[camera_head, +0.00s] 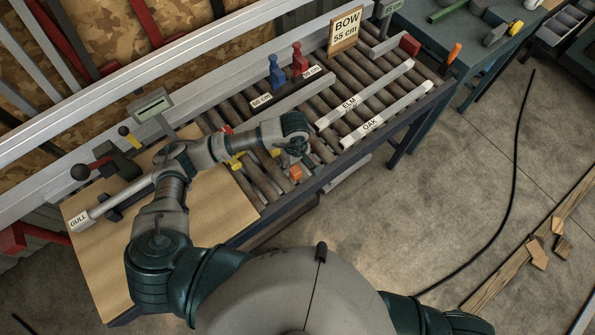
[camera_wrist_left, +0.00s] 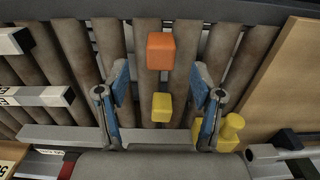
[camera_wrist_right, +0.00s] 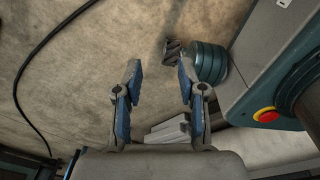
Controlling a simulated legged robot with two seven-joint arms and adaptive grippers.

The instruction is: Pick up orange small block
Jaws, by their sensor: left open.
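A small orange block (camera_head: 296,172) sits on the roller conveyor near its front edge, just below my left gripper (camera_head: 294,155). In the left wrist view the orange block (camera_wrist_left: 160,51) lies beyond the fingertips, about midway between their lines. My left gripper (camera_wrist_left: 160,88) is open and empty above the rollers, and a yellow block (camera_wrist_left: 162,107) shows between its fingers, nearer the wrist. My right gripper (camera_wrist_right: 160,78) is open over the concrete floor with nothing between its fingers.
A yellow knobbed piece (camera_wrist_left: 230,128) sits by one left finger. White bars marked ELM (camera_head: 365,95) and OAK (camera_head: 388,115) lie on the rollers. A blue figure (camera_head: 276,72) and a red figure (camera_head: 299,60) stand farther back. A wooden board (camera_head: 225,205) adjoins the conveyor.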

